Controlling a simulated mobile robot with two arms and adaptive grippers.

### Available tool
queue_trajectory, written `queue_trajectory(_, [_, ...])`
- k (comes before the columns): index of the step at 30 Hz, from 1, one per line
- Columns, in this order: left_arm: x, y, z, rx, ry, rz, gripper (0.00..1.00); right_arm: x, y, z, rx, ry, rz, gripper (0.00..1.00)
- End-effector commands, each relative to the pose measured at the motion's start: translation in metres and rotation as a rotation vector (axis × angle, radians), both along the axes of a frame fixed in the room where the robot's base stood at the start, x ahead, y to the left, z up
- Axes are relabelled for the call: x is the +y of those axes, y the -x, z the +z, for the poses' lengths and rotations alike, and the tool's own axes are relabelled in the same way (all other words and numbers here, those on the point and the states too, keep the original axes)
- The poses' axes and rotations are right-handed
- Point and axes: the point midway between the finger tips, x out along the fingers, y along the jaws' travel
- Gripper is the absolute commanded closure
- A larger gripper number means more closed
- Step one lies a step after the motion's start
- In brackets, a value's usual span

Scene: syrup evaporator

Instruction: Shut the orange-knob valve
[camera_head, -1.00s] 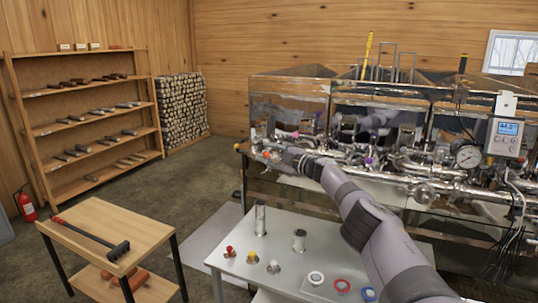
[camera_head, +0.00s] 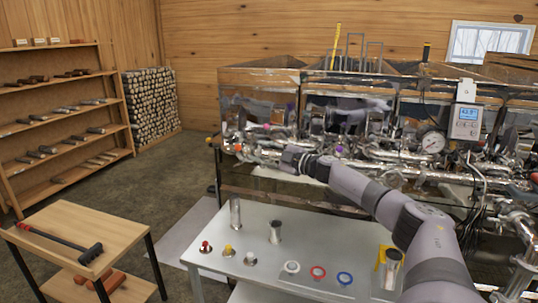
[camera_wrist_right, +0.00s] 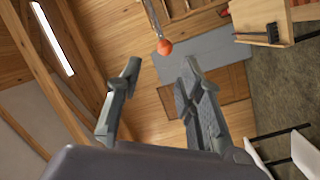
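The orange knob (camera_wrist_right: 164,47) is a small round ball on a thin metal stem in the right wrist view. It lies just beyond and between the two fingertips of my right gripper (camera_wrist_right: 160,68), which is open and empty. In the head view, a small orange knob (camera_head: 238,148) shows at the left end of the evaporator's piping. My right gripper (camera_head: 284,156) is to the right of it, pointing left, with a gap between them in the picture. My left gripper is not in view.
The evaporator (camera_head: 262,92) has crowded metal pipes, a gauge (camera_head: 432,143) and a display box (camera_head: 466,122) along its front. A pale table (camera_head: 262,218) with small fittings stands below my right arm. A wooden table (camera_head: 80,232) is at left.

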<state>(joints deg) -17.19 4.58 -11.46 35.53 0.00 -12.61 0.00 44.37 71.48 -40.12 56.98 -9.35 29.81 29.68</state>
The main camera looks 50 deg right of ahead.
Motion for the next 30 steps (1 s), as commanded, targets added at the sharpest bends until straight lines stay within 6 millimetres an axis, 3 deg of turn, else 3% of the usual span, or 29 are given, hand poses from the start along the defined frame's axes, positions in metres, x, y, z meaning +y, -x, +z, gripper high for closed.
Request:
queue_trajectory(9, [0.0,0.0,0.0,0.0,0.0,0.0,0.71,-0.004,0.02,0.0,-0.001,-0.001,-0.001,0.66])
queue_trajectory(30, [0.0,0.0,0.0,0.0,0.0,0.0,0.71,0.001,0.018,-0.005,0.003,-0.006,0.0,0.66])
